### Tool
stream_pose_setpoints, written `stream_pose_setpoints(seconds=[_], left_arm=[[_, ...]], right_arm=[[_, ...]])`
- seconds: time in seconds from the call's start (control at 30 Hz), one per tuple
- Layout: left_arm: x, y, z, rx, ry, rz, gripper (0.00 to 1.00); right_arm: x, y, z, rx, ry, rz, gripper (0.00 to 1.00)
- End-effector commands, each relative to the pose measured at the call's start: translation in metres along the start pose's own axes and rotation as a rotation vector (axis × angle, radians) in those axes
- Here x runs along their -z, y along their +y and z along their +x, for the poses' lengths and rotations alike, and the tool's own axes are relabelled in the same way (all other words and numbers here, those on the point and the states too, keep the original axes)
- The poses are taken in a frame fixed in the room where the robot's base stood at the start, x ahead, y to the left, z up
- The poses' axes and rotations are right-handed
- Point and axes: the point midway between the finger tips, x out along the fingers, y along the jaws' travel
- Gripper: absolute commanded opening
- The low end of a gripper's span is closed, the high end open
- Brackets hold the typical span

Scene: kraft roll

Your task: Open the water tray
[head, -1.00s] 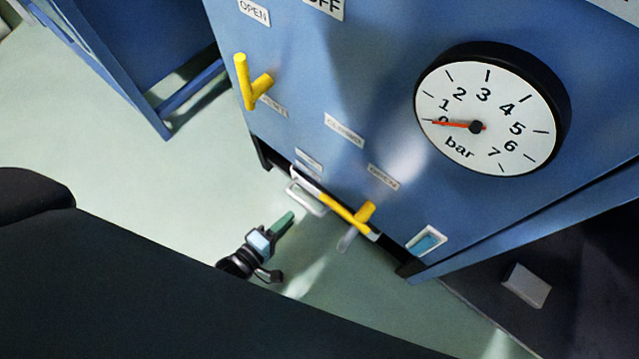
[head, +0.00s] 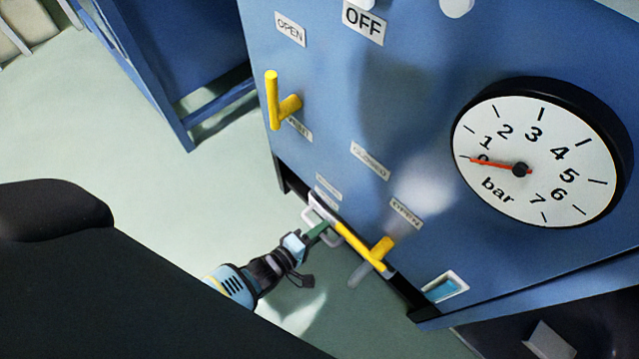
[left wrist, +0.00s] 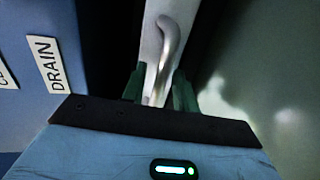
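The water tray (left wrist: 151,40) is a pale front panel low on the blue machine, with a silver bar handle (left wrist: 168,45) on it. In the head view the handle (head: 311,217) shows as a light loop at the machine's bottom edge. My left gripper (head: 322,232) has its green fingers at the handle. In the left wrist view the two fingers (left wrist: 158,82) stand apart, one on each side of the handle's near end, with a gap visible. Whether they touch it I cannot tell. My right gripper is in neither view.
A yellow lever (head: 362,245) lies just right of the handle, close to my left gripper. Another yellow lever (head: 274,102) stands out higher up. A pressure gauge (head: 540,160) reads about 0. Pale floor (head: 150,130) is clear left of the machine.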

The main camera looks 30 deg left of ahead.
Motion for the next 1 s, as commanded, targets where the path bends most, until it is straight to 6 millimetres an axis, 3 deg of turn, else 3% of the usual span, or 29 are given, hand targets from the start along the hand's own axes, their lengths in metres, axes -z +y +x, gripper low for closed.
stream_pose_setpoints(seconds=[0.23, 0.47, 0.83, 1.0], left_arm=[[0.0, 0.0, 0.001, 0.0, 0.0, 0.0, 0.3], [0.0, 0.0, 0.001, 0.0, 0.0, 0.0, 0.01], [0.0, -0.001, -0.003, 0.001, 0.0, 0.0, 0.0], [-0.005, -0.005, -0.026, 0.002, -0.001, 0.0, 0.0]], right_arm=[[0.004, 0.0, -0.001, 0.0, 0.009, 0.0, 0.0], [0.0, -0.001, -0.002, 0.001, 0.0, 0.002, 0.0], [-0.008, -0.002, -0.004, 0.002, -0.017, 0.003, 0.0], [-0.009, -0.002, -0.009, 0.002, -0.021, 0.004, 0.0]])
